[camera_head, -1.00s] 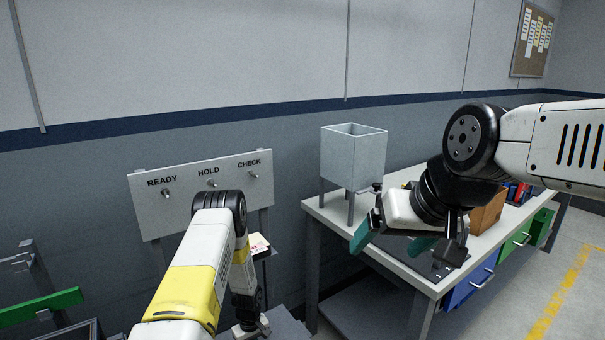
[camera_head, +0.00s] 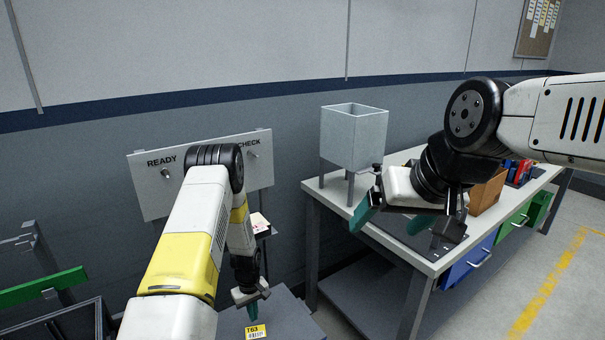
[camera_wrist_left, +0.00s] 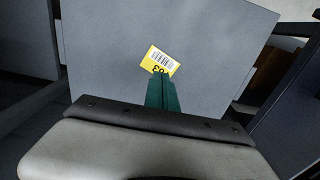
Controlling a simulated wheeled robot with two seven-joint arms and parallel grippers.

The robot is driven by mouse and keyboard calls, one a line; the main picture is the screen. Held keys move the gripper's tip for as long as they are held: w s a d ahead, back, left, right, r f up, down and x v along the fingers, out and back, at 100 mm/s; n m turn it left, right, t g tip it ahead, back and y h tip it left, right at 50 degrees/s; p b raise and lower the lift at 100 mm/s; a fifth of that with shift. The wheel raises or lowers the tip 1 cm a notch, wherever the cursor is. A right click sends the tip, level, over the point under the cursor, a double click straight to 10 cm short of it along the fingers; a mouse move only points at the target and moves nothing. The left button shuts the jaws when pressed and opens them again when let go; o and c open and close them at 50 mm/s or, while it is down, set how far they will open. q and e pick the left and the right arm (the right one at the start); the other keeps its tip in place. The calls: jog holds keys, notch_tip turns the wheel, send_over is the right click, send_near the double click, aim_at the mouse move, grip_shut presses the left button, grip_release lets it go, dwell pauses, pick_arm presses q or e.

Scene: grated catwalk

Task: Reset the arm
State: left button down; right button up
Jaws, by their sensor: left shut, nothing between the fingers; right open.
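My left gripper (camera_head: 252,306) points down over a grey surface (camera_head: 285,318) at the bottom of the head view. Its teal fingers are shut together and empty, as the left wrist view also shows (camera_wrist_left: 161,92). A yellow and white barcode tag marked T63 (camera_head: 256,332) lies on that surface. In the left wrist view the tag (camera_wrist_left: 159,62) shows just beyond the fingertips; whether they touch it I cannot tell. My right gripper (camera_head: 392,220) is open and empty, with its teal fingers apart, over the near end of the workbench.
A wall panel (camera_head: 150,195) shows READY and part of CHECK; my left arm hides its middle. The workbench (camera_head: 318,196) carries a grey hopper (camera_head: 350,140) and a brown box (camera_head: 487,195). A green bar (camera_head: 40,287) is at lower left. Floor at right is clear.

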pick_arm(q)
notch_tip(320, 180, up, 34)
jog(key=r+m+t+h, duration=0.1)
jog(key=m+t, duration=0.2)
jog(key=s+d+r+m+t, duration=0.1)
jog(key=s+r+m, duration=0.1)
jog(key=s+r, duration=0.9)
jog(key=s+r+m+t, duration=0.1)
jog(key=s+r, duration=0.2)
jog(key=s, duration=0.3)
jog(key=s+d+r+m+t+h, duration=0.1)
jog(key=s+r, duration=0.3)
jog(key=s, duration=0.3)
jog(key=shift+s+r, duration=0.2)
jog(key=shift+r, duration=0.05)
jog(key=shift+d, duration=0.1)
